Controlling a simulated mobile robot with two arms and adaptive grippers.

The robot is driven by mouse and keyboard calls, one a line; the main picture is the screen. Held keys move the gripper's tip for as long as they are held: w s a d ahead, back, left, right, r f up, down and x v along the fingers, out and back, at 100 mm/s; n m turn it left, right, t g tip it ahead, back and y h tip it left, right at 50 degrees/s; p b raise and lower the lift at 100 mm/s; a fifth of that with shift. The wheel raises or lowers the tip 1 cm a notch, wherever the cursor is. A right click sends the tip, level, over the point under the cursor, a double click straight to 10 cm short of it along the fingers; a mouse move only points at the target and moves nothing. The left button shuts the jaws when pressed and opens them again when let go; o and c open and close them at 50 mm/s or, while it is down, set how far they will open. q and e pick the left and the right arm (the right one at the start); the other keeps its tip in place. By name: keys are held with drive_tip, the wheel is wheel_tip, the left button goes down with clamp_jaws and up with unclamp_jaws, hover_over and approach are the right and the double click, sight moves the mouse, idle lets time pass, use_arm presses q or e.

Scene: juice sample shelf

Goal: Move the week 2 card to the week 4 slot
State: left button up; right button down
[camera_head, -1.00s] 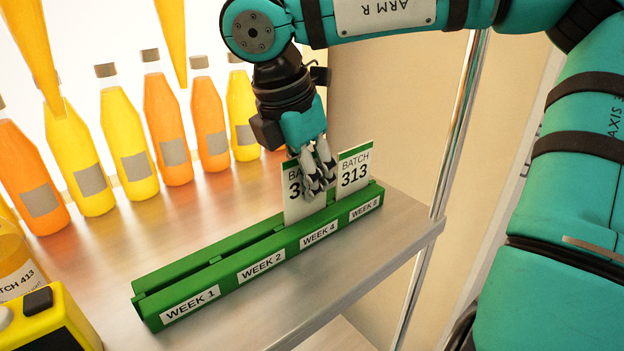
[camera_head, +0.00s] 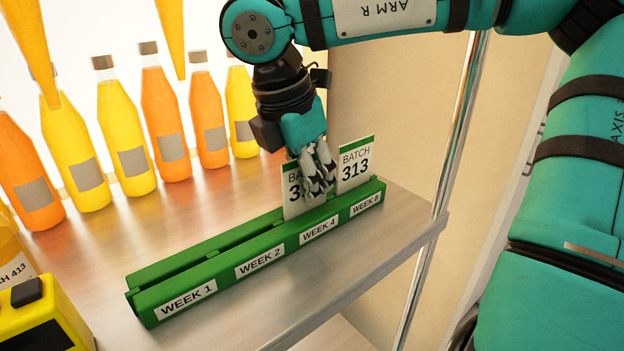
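A green card rack (camera_head: 205,275) with slots labelled week 1, week 2, week 4 and week 8 lies along the shelf. A white card with a green top (camera_head: 292,195), its number mostly hidden, stands upright at the rack above the week 4 label (camera_head: 319,229). My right gripper (camera_head: 320,182) is shut on this card's right part and covers its print. I cannot tell if the card is fully seated. The week 2 (camera_head: 260,260) and week 1 (camera_head: 187,299) slots hold no card. A batch 313 card (camera_head: 355,165) stands at week 8. My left gripper is out of view.
Several orange and yellow juice bottles (camera_head: 122,130) stand behind the rack. A metal post (camera_head: 455,140) rises at the shelf's right edge.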

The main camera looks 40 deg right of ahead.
drive_tip(key=c, duration=1.4)
unclamp_jaws()
drive_tip(key=shift+r, duration=0.1)
drive_tip(key=v, duration=1.1)
drive_tip(key=shift+a+r, duration=0.1)
drive_tip(key=shift+r, duration=0.25)
drive_tip(key=shift+a, duration=0.1)
